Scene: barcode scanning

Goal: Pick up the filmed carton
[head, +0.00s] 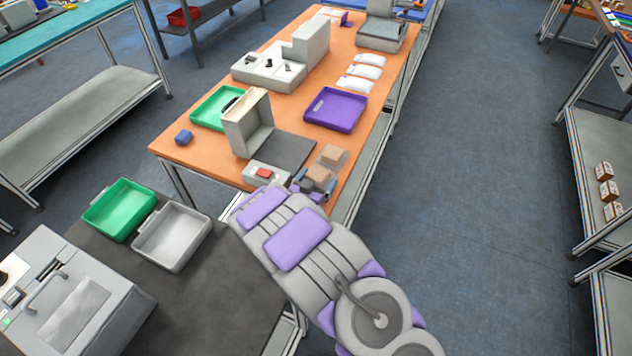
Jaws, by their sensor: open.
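Two small tan cartons sit close together near the right front edge of the orange table (217,158). The far carton (333,156) is clear of my arm. The near carton (318,175) is right at my gripper (315,186), with the fingertips low beside it. I cannot tell whether they touch it. My gripper is open, and my arm partly hides the near carton's lower part. Film on either carton is too fine to make out.
A dark mat (287,150), an upright grey scanner housing (247,122) and a small box with a red button (264,172) stand left of the cartons. A purple tray (336,110) and green tray (207,108) lie behind. The aisle floor (470,180) at right is clear.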

